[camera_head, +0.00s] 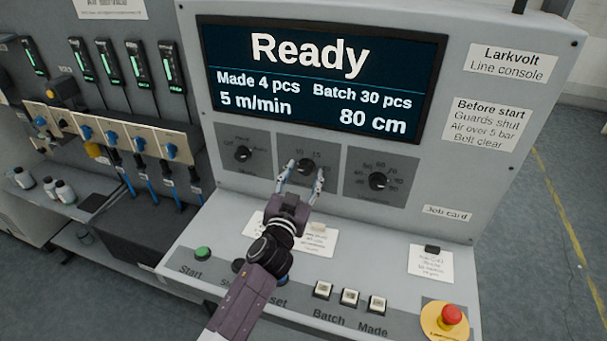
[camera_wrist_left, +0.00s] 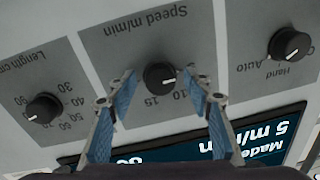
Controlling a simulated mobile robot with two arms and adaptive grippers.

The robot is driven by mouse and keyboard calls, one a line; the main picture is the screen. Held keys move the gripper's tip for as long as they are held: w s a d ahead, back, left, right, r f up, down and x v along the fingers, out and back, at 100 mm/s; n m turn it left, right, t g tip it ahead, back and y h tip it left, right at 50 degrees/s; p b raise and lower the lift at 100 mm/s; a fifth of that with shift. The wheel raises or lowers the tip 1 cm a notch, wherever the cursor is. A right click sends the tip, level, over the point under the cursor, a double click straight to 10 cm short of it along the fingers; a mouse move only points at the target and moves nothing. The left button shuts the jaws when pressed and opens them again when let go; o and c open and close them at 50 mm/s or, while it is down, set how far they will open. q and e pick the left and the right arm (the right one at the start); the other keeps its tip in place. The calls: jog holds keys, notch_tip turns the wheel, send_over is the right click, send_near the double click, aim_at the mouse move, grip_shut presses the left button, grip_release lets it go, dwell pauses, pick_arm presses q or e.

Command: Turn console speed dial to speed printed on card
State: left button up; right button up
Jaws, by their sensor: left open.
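The black speed dial (camera_head: 305,167) is the middle one of three on the console panel. In the left wrist view, which is upside down, the speed dial (camera_wrist_left: 160,76) has its white mark toward the picture's right, and 10 and 15 are readable near it. My left gripper (camera_head: 305,174) is open, its fingertips on either side of the dial; contact is not clear. The screen (camera_head: 320,75) reads 5 m/min. The job card (camera_head: 432,265) is clipped at the lower right; its print is too small to read. My right gripper is not in view.
The Hand/Auto dial (camera_head: 241,153) and the length dial (camera_head: 378,181) flank the speed dial. A green start button (camera_head: 203,253), white Batch and Made buttons (camera_head: 350,297) and a red emergency stop (camera_head: 452,315) are on the sloped desk below. Valves with blue hoses stand left.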

pick_arm(q)
jog(key=shift+c, duration=2.6)
jog(key=c, duration=0.5)
jog(key=shift+c, duration=0.6)
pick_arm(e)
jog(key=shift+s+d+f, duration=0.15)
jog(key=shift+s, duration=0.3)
